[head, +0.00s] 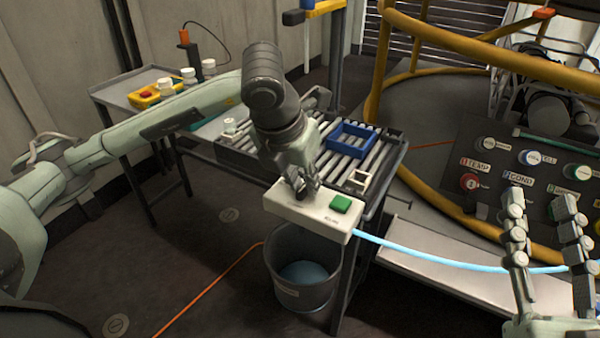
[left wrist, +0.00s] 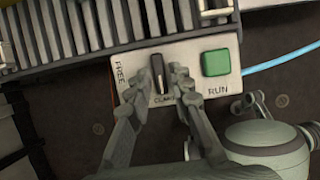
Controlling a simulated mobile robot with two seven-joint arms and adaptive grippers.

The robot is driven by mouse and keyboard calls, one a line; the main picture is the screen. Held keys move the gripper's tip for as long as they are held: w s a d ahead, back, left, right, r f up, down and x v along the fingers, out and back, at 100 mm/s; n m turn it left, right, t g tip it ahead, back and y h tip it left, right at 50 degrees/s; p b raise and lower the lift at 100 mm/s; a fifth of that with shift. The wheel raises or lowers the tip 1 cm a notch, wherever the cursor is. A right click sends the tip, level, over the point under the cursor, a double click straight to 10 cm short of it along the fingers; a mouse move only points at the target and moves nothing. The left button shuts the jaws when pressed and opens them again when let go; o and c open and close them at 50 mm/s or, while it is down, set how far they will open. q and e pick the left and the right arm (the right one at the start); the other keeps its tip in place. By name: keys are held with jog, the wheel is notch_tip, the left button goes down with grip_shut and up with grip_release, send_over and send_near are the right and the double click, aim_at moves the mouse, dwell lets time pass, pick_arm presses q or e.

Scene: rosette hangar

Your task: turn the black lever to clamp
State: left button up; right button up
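A white control box (head: 285,205) is fixed at the front end of the roller table. In the left wrist view, its black lever (left wrist: 157,72) sits between a FREE label (left wrist: 121,74) and a green RUN button (left wrist: 215,62). The lever's long axis runs up and down the picture, with a partly covered CLAMP label (left wrist: 164,99) below it. My left gripper (head: 308,190) is at the box; its fingers (left wrist: 158,90) are apart, one on each side of the lever's lower end. I cannot tell whether they touch it. My right gripper (head: 542,205) is open and empty.
A blue tray (head: 351,141) and a small pale block (head: 357,181) are on the roller table (head: 333,160). A grey bucket (head: 303,275) stands below the box. A light-blue hose (head: 440,252) runs right from the box. A dark knob panel (head: 500,150) is at the right.

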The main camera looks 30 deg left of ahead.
pick_arm(q)
jog(key=v, duration=1.2)
jog(key=shift+f, duration=0.1)
